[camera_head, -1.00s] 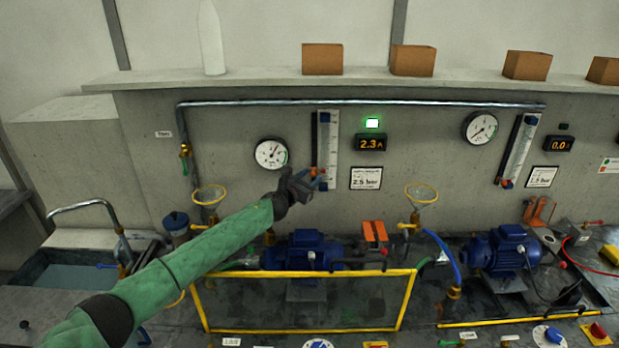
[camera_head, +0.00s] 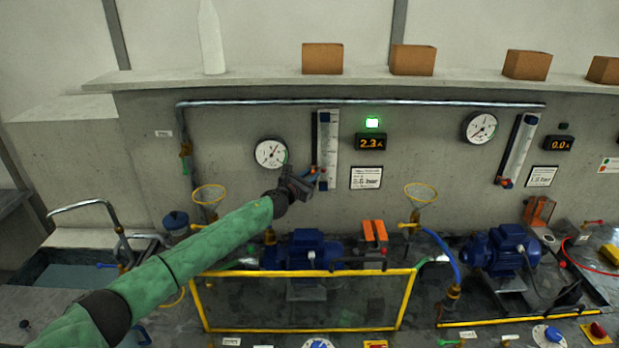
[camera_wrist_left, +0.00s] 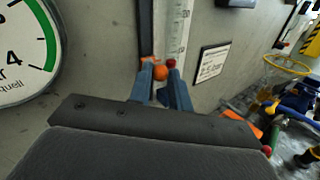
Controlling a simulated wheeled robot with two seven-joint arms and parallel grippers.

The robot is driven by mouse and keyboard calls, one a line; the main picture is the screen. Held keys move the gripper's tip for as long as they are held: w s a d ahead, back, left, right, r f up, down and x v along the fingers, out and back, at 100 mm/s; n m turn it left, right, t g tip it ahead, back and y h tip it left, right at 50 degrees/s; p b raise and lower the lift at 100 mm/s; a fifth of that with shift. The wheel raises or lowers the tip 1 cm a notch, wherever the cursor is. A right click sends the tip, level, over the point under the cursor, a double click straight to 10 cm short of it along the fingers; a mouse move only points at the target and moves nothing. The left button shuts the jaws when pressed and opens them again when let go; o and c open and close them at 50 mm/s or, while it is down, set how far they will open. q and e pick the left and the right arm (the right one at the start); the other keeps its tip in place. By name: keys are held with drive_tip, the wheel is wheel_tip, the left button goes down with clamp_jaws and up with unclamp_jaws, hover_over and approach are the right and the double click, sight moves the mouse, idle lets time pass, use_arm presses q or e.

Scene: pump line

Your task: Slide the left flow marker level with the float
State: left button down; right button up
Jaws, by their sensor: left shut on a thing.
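The left flow meter (camera_head: 331,145) is an upright tube with a white scale and blue cap on the wall, beside a dark rail. My left gripper (camera_head: 313,178) is at the rail's lower end. In the left wrist view, my left gripper (camera_wrist_left: 162,84) is shut on the orange knob of the left flow marker (camera_wrist_left: 160,73). An orange part of the marker shows on the rail just above. The red float (camera_wrist_left: 171,63) is low in the tube, close beside the knob and slightly higher in that picture. My right gripper is not in view.
A round gauge (camera_head: 271,153) is left of the meter. A lit display (camera_head: 370,142) and a label card (camera_head: 366,177) are to the right. Below are a blue pump (camera_head: 305,250) and a yellow-framed guard (camera_head: 408,300). A second flow meter (camera_head: 518,148) stands further right.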

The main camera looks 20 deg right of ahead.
use_arm(q)
drive_tip(key=c, duration=1.3)
unclamp_jaws()
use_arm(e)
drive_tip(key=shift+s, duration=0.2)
use_arm(q)
drive_tip(key=shift+a, duration=0.1)
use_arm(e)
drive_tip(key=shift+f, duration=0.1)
use_arm(q)
drive_tip(key=b+v, duration=0.2)
drive_tip(key=v, duration=0.5)
drive_tip(key=shift+s+a, duration=0.2)
drive_tip(key=shift+s, duration=0.05)
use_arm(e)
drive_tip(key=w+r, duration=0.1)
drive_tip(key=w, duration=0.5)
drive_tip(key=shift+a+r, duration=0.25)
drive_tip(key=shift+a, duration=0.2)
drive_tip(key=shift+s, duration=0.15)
